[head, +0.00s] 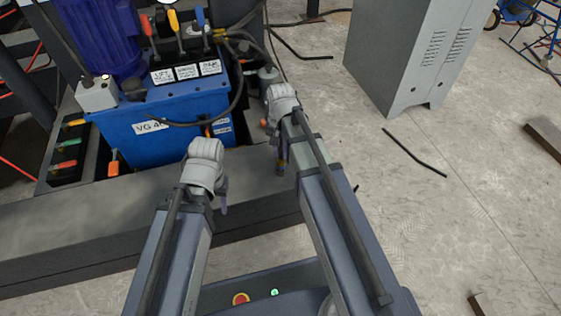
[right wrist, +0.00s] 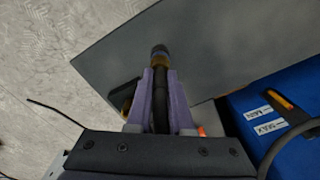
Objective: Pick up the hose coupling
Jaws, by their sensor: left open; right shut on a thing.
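The hose coupling (right wrist: 160,56) is a dark cylinder with a brass-coloured collar at the end of a black hose (right wrist: 160,92). My right gripper (right wrist: 159,84) is shut on it, with the black part between its purple fingers and the brass end sticking out past the tips. In the head view my right gripper (head: 282,158) is beside the blue unit, over the grey ledge; the coupling is small and partly hidden there. My left gripper (head: 223,196) is open and empty over the grey ledge, in front of the blue unit.
The blue power unit (head: 165,138) has coloured levers and white labels. A grey ledge (head: 110,207) runs in front of it. A grey cabinet (head: 400,55) stands at the back right. Black bars (head: 414,153) lie on the floor at right; the floor between is mostly clear.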

